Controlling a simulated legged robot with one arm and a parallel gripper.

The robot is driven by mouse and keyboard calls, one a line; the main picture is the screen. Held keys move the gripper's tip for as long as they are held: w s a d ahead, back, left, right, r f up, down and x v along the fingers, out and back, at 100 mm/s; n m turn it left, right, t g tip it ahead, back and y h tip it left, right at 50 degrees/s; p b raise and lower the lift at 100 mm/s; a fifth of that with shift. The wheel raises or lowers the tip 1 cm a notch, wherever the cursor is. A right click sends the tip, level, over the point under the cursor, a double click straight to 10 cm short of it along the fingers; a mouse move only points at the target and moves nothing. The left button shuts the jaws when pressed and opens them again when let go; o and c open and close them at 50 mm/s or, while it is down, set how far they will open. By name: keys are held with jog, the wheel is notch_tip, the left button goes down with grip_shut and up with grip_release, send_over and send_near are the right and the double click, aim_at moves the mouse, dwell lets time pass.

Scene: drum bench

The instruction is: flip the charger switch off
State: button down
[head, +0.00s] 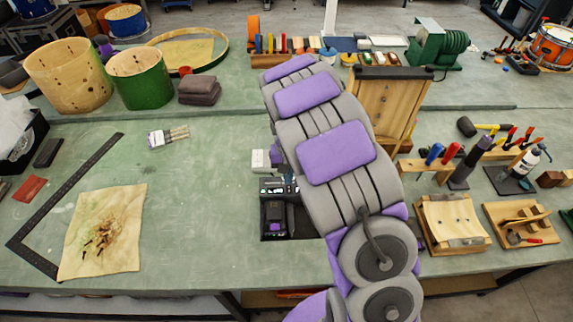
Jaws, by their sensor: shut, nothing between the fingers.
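The black charger (275,218) sits on the bench just left of my arm, with a dark battery-like block on its front part. Small light and greenish details show along its back edge, too small for me to tell the switch or its position. My grey and purple arm stands across the middle of the view and covers the charger's right side. My gripper is not visible; the arm appears to hide it.
A small pale box (261,160) stands behind the charger. Wooden tool racks and fixtures (450,222) crowd the right. Drum shells (139,78) stand back left. The bench left of the charger is clear.

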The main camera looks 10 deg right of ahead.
aim_at(287, 193)
jog(key=f, duration=0.3)
jog(key=shift+s+a+f+b, duration=0.2)
jog(key=shift+f+b, duration=0.15)
jog(key=shift+s+a+f, duration=0.1)
jog(key=shift+a+f, duration=0.1)
jog(key=shift+f, duration=0.15)
jog(key=shift+d, duration=0.2)
